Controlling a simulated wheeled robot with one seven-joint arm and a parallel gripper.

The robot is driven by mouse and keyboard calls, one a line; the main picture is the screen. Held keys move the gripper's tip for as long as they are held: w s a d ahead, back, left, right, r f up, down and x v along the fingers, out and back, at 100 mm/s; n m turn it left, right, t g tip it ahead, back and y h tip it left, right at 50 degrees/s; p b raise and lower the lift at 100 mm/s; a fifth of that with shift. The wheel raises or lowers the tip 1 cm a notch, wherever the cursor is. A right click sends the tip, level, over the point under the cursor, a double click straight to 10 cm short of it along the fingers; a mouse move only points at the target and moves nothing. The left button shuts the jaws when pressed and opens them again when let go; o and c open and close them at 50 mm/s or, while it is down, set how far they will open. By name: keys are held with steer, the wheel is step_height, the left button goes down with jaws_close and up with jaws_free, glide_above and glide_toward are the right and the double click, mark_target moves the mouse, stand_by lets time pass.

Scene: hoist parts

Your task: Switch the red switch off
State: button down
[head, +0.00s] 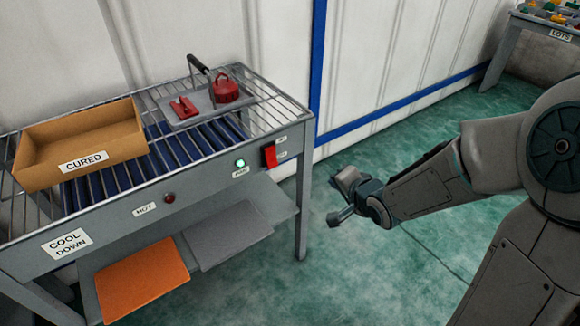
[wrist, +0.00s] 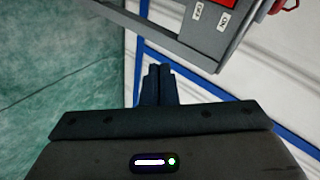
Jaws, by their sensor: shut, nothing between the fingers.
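The red switch (head: 270,155) is on the right end of the front rail of the cooling table, with two small white labels beside it. In the wrist view, part of the red switch (wrist: 228,3) shows at the top edge, above labels reading OFF and ON. I cannot tell which way it is set. My gripper (head: 337,217) is to the right of the table and lower than the switch, apart from it. In the wrist view, my gripper's fingers (wrist: 158,76) are together and empty, pointing toward the wall and below the table corner.
A lit green lamp (head: 240,162) is left of the switch, and a dark red lamp (head: 169,198) is farther left. The wire-topped table (head: 285,98) holds a CURED box (head: 122,130) and a tray with red parts (head: 226,90). The floor right of the table is clear.

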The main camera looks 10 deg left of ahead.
steer(key=a+y, duration=0.1)
steer(key=a, duration=0.1)
steer(key=a+m+y+b, duration=0.1)
steer(key=a, duration=0.1)
steer(key=a+f+y, duration=0.1)
steer(key=y, duration=0.1)
steer(key=shift+s+a+m, duration=0.4)
steer(key=shift+f, duration=0.1)
steer(key=b, duration=0.4)
glide_toward(271, 158)
steer(key=w+a+f, duration=0.3)
steer(key=w+f, duration=0.1)
steer(key=f, duration=0.1)
steer(key=shift+w, duration=0.3)
steer(key=shift+f, duration=0.2)
